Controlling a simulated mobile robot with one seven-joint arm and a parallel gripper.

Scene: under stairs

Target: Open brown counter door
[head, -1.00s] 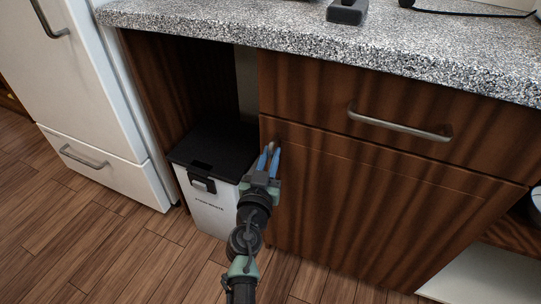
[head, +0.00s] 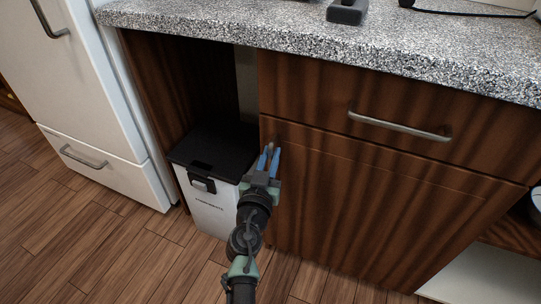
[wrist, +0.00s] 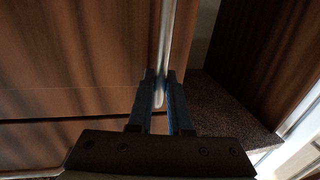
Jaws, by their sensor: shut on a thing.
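The brown counter door (head: 360,215) is a striped wooden panel below the drawer, and it looks closed. My gripper (head: 270,153) is at the door's upper left edge, with its blue fingers just below the seam under the drawer. In the wrist view a pale, narrow upright bar (wrist: 165,50), apparently the door's handle, runs in between the two fingers (wrist: 160,85), and they are shut on it. In the head view my gripper hides most of this bar. The door's wood (wrist: 70,55) fills the left of the wrist view.
Above the door is a drawer (head: 310,90) with a horizontal metal handle (head: 400,126), under a speckled countertop (head: 260,25). A white bin with a black lid (head: 215,145) stands close to my gripper's left. A white fridge (head: 90,80) is farther left. Wooden floor (head: 130,255) is clear in front.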

